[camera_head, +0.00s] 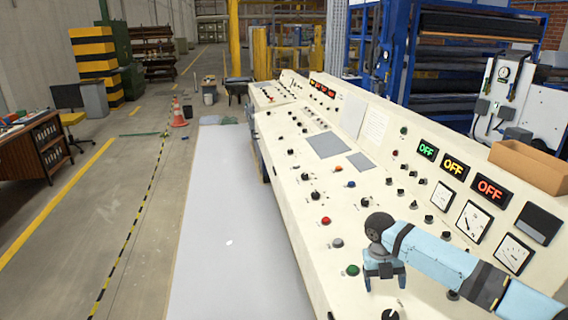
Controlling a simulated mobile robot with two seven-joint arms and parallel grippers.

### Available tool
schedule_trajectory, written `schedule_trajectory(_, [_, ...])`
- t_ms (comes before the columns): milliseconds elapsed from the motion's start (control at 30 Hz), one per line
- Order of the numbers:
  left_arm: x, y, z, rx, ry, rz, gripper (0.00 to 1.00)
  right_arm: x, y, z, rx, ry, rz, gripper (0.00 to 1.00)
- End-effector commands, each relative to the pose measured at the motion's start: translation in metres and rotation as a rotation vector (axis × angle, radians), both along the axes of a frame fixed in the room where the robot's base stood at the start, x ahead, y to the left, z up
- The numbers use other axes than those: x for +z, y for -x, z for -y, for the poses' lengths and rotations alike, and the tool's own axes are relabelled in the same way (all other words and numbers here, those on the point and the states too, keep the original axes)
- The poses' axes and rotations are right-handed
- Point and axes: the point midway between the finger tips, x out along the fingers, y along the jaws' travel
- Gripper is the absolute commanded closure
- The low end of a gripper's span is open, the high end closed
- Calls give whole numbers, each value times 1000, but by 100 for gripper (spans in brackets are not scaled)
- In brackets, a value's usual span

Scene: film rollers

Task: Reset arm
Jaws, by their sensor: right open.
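My right arm comes in from the lower right in the head view, over the cream control console (300,210). My right gripper (384,284) points down above the console's sloping front, close to a green button (353,270) and a black knob (390,314). It is open and holds nothing that I can see. Whether its fingertips touch the panel cannot be told. My left arm and gripper are not in the picture.
The console carries several knobs, a red button (326,220), lit OFF displays (490,190) and dial gauges (472,222). A cardboard box (530,167) sits on its top right. Left are open floor, an orange cone (179,117) and a wooden desk (36,150).

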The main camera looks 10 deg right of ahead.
Motion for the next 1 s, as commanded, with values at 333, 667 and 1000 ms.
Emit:
schedule_trajectory(333, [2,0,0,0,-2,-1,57,-117,73,-119,-588,-267,272,21])
schedule_trajectory(667, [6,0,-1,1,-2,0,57,-158,164,-184,-1467,-656,351,21])
schedule_trajectory(1000, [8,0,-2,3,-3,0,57,-147,259,-157,-2290,-1020,273,21])
